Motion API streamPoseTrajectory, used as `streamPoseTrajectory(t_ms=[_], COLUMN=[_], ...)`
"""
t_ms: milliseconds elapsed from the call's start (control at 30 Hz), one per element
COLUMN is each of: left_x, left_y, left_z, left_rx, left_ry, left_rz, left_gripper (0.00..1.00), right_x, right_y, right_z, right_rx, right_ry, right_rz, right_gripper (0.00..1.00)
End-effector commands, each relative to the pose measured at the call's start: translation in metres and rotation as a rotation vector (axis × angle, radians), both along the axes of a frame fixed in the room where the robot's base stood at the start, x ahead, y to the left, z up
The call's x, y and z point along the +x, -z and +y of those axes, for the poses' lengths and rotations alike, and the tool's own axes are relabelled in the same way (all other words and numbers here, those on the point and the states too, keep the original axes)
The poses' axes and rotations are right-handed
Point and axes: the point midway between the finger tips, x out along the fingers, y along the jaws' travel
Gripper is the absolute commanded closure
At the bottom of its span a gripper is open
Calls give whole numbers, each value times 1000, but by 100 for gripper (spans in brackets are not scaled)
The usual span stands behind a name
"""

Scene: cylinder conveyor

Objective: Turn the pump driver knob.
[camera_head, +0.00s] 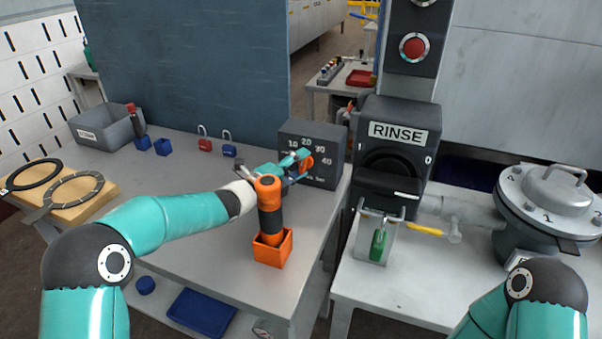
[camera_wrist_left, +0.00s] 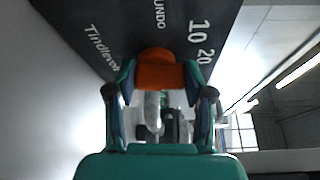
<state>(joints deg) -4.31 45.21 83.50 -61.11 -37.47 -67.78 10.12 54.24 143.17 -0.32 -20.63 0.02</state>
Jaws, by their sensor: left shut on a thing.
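The pump driver (camera_head: 318,139) is a dark box with a white number scale, standing at the back right of the left bench. Its orange knob (camera_head: 307,164) sits on the front face. My left gripper (camera_head: 299,161) reaches the knob from the left and is shut on it. In the left wrist view the knob (camera_wrist_left: 160,72) lies between the two fingertips of the gripper (camera_wrist_left: 160,80), and the scale (camera_wrist_left: 200,40) shows beyond. The fingers hide part of the knob. Only part of my right arm shows at the lower right; its gripper is out of view.
An orange and black cylinder stands in an orange holder (camera_head: 272,252) below my left wrist. A RINSE unit (camera_head: 391,150) stands to the right of the driver, with a green padlock (camera_head: 378,243) in front. A grey bin (camera_head: 100,133) stands at the back left.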

Motion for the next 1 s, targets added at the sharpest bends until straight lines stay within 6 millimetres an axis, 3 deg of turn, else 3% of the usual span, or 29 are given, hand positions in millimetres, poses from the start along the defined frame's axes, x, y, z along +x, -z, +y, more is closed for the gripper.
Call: streamPoseTrajectory(t_ms=[33,600,633,700,767,1000], left_x=[0,1,1,1,1,0], left_y=[8,7,7,7,7,4], left_z=[3,4,4,3,3,1], left_rx=[-11,-49,-49,-50,-49,-52], left_ry=[-5,-8,-8,-7,-6,-3], left_rz=[14,32,32,31,30,24], left_gripper=[83,83,43,31,23,23], right_x=[0,0,0,0,0,0], right_y=[5,9,9,9,9,9], right_z=[0,0,0,0,0,0], right_rx=[0,0,0,0,0,0], right_ry=[0,0,0,0,0,0], right_rz=[0,0,0,0,0,0], right_gripper=[60,60,60,60,60,60])
